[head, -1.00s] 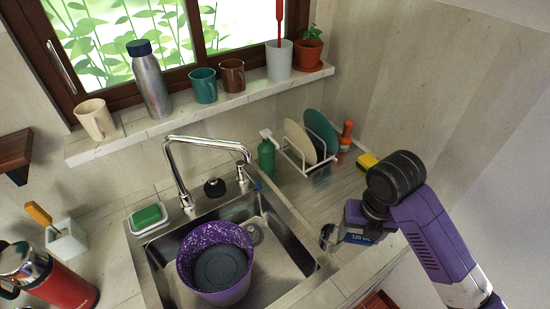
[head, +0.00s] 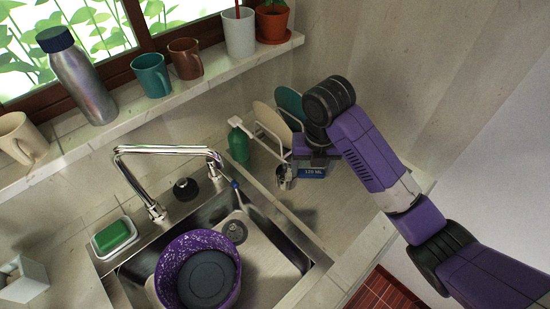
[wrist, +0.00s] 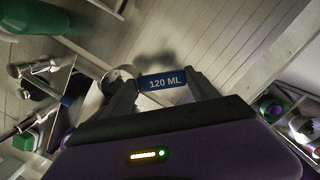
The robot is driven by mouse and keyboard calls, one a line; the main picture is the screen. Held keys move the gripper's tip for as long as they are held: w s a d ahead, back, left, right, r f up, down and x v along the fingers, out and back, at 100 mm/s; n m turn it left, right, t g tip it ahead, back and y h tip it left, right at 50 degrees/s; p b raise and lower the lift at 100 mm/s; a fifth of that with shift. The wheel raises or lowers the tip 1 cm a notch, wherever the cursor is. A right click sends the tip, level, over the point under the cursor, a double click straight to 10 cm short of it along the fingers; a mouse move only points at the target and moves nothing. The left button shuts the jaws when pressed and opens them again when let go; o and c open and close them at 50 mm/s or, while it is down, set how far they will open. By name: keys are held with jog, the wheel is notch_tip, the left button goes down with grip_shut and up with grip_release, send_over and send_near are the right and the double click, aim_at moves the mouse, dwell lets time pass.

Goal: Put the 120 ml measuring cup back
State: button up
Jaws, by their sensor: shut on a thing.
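The 120 ml measuring cup is in my gripper (head: 314,163), which is shut on its blue handle marked 120 ML (wrist: 163,82). Its metal bowl (head: 284,176) hangs out to the left of the jaws, over the counter right of the sink. The cup is above the counter; its exact height is hard to tell. In the wrist view the label lies between the two fingers, with the pale bowl (wrist: 118,78) just left of it, partly hidden by a finger.
A white dish rack (head: 270,145) with plates stands just behind the cup, with a green soap bottle (head: 238,143) left of it. The sink (head: 270,240) holds a purple speckled pot (head: 180,264). The counter (head: 345,215) in front of my gripper is clear.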

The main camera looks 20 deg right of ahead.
jog(key=w+a+b, duration=0.4)
jog(key=w+b, duration=0.1)
jog(key=w, duration=0.7)
notch_tip(320, 180, down, 6)
jog(key=shift+f+p, duration=0.2)
jog(key=shift+p, duration=0.6)
jog(key=shift+w+a+f, duration=0.1)
jog(key=shift+w+f, duration=0.05)
jog(key=shift+w, duration=0.05)
jog(key=shift+w+f, duration=0.1)
jog(key=shift+f, duration=0.1)
jog(key=shift+f, duration=0.15)
jog(key=o, duration=1.5)
jog(key=shift+c, duration=0.2)
